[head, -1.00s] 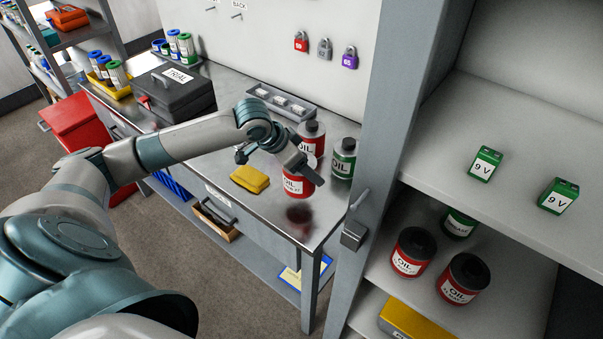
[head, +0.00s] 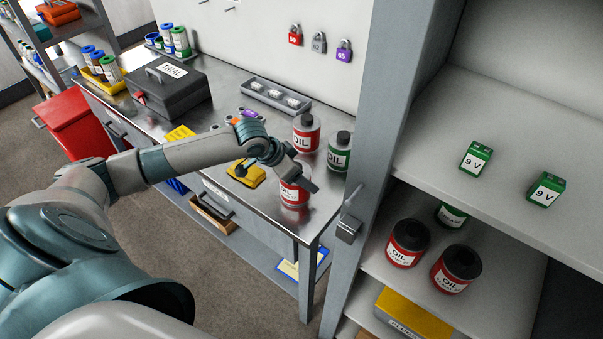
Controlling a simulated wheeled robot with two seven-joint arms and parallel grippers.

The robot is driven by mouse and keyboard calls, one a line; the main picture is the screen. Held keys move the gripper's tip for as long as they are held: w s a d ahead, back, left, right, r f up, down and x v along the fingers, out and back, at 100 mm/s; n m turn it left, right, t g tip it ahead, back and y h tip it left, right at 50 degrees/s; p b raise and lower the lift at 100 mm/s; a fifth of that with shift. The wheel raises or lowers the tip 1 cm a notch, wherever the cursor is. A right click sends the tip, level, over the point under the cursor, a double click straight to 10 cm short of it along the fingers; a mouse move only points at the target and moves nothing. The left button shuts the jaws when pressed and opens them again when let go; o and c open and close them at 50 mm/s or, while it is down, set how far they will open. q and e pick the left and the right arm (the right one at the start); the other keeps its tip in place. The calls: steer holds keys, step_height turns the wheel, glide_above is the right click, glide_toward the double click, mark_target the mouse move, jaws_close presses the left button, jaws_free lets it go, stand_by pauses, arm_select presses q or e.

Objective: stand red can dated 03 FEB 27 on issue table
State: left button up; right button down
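My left gripper (head: 303,181) reaches in over the front right part of the steel table (head: 262,210). It is shut on a red oil can (head: 291,196), hiding its top. This can is upright, its base at or very near the tabletop, with its reflection right below. Two more red cans (head: 408,244) (head: 456,270) stand on the lower cabinet shelf at right. The date print is too small to read. My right gripper is not in view.
A grey tray (head: 272,98) and a black TRIAL box (head: 170,92) stand farther back. The cabinet's post (head: 362,130) and latch (head: 348,228) rise close to the table's right end. The front right corner is clear.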

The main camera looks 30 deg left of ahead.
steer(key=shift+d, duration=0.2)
arm_select(q)
steer(key=o, duration=1.3)
steer(key=shift+f, duration=0.1)
steer(key=shift+o, duration=0.9)
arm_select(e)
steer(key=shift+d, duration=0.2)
arm_select(q)
steer(key=b+v, duration=0.2)
steer(key=v, duration=0.9)
steer(key=shift+b, duration=0.4)
steer(key=shift+s+a+r, duration=0.15)
steer(key=shift+s+r, duration=0.1)
steer(key=shift+r, duration=0.3)
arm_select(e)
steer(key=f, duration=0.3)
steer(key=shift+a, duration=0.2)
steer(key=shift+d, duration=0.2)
